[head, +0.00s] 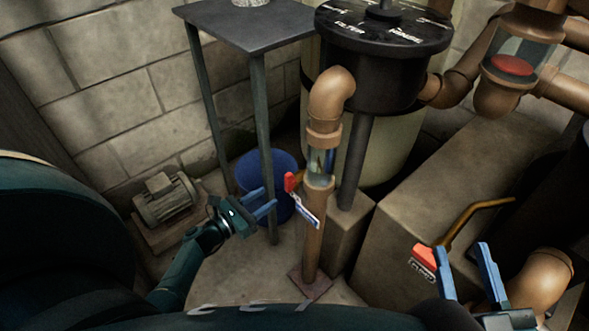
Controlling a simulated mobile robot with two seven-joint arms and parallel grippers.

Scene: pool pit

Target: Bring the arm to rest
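My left gripper (269,197) is at the left of the middle, low in front of the blue bucket. Its two blue fingers are apart with nothing between them. My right gripper (462,249) is at the lower right with its blue fingers spread and pointing up, and nothing shows between them. A red handle with a white label (424,258) shows right beside its left finger; I cannot tell whether they touch.
A dark metal table (245,27) stands over a blue bucket (283,162). A pipe with a red valve handle (290,183) rises right of my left gripper. A motor (167,198) sits left. A black-topped filter tank (385,45) and concrete block (460,175) stand behind.

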